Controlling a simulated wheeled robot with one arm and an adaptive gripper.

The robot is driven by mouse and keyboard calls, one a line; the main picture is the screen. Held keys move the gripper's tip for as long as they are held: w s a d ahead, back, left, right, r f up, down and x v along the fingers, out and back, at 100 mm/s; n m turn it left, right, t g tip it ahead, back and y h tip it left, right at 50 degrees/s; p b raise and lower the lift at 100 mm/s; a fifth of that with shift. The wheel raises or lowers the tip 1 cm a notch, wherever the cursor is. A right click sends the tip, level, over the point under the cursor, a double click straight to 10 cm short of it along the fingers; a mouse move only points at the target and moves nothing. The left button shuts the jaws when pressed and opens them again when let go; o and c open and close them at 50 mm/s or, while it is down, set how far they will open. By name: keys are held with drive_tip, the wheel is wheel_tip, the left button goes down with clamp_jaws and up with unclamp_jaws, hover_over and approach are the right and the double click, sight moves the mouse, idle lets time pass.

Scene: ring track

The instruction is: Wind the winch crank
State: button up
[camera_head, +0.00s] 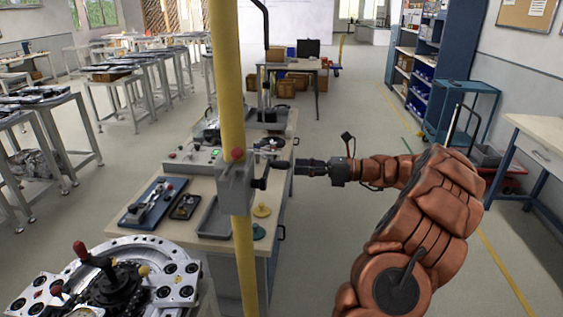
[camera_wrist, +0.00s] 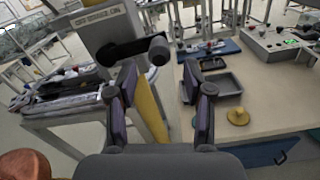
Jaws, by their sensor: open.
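The winch is a grey box (camera_head: 235,190) clamped on a yellow post (camera_head: 231,80), with a red knob (camera_head: 237,154) on top. Its black crank (camera_head: 262,178) sticks out on the right side of the box. In the wrist view the winch box (camera_wrist: 105,32) is at upper left, and the crank's dark handle (camera_wrist: 158,50) shows just beyond the fingertips, between them in the picture. My gripper (camera_head: 297,167) points left at the crank from the right; in the wrist view my gripper (camera_wrist: 160,72) is open, with nothing between its pads. I cannot tell whether a finger touches the handle.
A workbench (camera_head: 185,225) behind the post carries trays, a control box (camera_head: 205,170) and a yellow knob (camera_head: 262,210). A round machine (camera_head: 110,275) stands at lower left. A blue shelf (camera_head: 420,60) and cart (camera_head: 465,110) are at right. Floor between bench and shelf is clear.

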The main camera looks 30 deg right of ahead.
sight(284, 165)
drive_tip(key=shift+p+x, duration=0.65)
drive_tip(key=shift+x, duration=2.1)
clamp_jaws()
